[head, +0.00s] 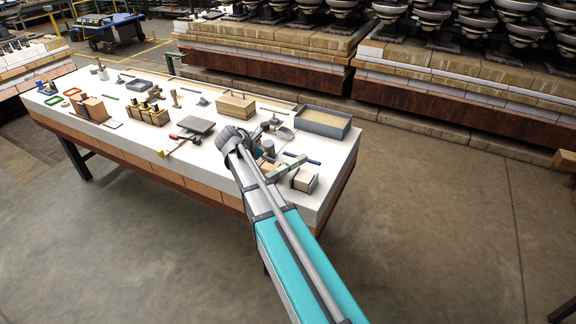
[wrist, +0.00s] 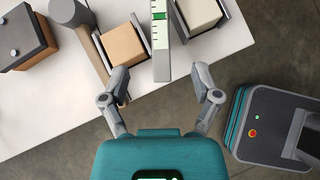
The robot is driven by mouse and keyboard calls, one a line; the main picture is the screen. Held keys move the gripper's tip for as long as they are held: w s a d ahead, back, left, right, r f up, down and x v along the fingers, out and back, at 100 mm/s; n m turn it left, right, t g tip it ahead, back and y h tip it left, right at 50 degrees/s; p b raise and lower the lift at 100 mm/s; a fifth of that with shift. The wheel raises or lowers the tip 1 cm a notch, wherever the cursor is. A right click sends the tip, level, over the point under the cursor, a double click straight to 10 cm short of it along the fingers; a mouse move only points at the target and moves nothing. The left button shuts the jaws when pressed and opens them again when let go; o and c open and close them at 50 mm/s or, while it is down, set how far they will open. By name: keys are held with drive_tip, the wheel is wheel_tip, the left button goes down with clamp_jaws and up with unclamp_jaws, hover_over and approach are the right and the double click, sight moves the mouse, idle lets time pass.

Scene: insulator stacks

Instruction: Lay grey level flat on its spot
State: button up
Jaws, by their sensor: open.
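The grey level is a long pale bar with a green vial. In the wrist view the level (wrist: 160,48) runs from the top edge down to a point between my fingers, with clear gaps on both sides. In the head view the level (head: 289,168) appears as a slanted pale bar near the table's right end, partly behind my arm. My gripper (wrist: 160,78) is open, with one finger left and one right of the level's near end. In the head view my gripper (head: 268,152) is over the table and partly hidden. I cannot make out a marked spot for the level.
A tan block (wrist: 123,46) and a cream block (wrist: 199,12) sit in grey holders on either side of the level. A grey tray (head: 323,123) stands at the table's far right. Several tools and wooden boxes crowd the white table (head: 332,169) to the left.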

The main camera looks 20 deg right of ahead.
sight(286, 165)
idle(0.4)
drive_tip(key=b+x, duration=0.5)
drive_tip(key=x, duration=0.2)
drive_tip(key=shift+w+d+f+b, duration=0.15)
drive_tip(key=shift+f+b, duration=0.1)
drive_tip(key=shift+b, duration=0.05)
drive_tip(key=shift+w+d+f+b, duration=0.1)
drive_tip(key=shift+d+f+b, duration=0.2)
drive_tip(key=shift+d, duration=0.15)
drive_tip(key=b+x, duration=0.2)
drive_tip(key=x, duration=0.1)
drive_tip(key=shift+f+b, duration=0.25)
drive_tip(key=shift+b, duration=0.05)
drive_tip(key=shift+b+x, duration=0.55)
drive_tip(key=shift+x, duration=0.35)
drive_tip(key=shift+d+r, duration=0.1)
drive_tip(key=shift+r, duration=0.05)
